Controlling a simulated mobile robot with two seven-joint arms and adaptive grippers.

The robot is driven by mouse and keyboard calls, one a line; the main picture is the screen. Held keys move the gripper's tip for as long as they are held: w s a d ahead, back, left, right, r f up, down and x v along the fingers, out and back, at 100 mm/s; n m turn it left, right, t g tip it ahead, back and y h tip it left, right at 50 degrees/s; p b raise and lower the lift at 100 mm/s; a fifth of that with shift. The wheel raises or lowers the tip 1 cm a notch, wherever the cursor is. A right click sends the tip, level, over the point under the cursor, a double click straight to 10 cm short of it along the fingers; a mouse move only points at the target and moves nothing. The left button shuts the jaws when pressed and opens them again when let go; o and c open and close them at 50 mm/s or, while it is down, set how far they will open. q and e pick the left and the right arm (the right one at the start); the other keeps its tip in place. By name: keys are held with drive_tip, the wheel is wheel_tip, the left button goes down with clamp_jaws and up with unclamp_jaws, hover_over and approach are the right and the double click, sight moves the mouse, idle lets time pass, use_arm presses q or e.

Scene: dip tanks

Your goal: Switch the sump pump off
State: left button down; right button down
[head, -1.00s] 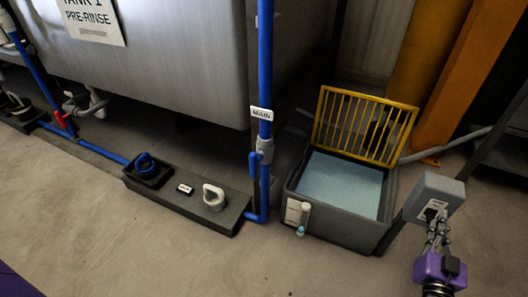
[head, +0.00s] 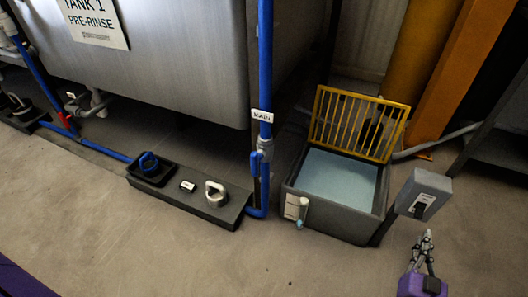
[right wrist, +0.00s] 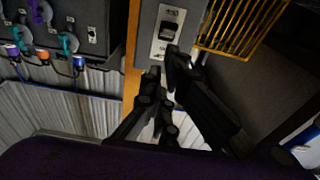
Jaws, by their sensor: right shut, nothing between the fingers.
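The grey switch box (head: 424,192) stands on a dark post to the right of the sump. Its black rocker switch (head: 419,209) sits on a pale plate; the rocker (right wrist: 171,27) also shows in the right wrist view, but its marks are too small to read. My right gripper (head: 427,236) is shut and empty, just below and in front of the box, apart from it in the head view. In the right wrist view its dark fingers (right wrist: 163,75) point towards the switch plate. My left gripper is not in view.
The grey sump (head: 350,228) holds pale blue liquid, its yellow grate (head: 355,122) raised behind. A blue pipe (head: 265,70) labelled MAIN stands to the left, near a floor plinth (head: 225,212) with a light ring handle. The floor in front is clear.

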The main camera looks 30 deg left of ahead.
drive_tip(key=shift+s+f, duration=1.05)
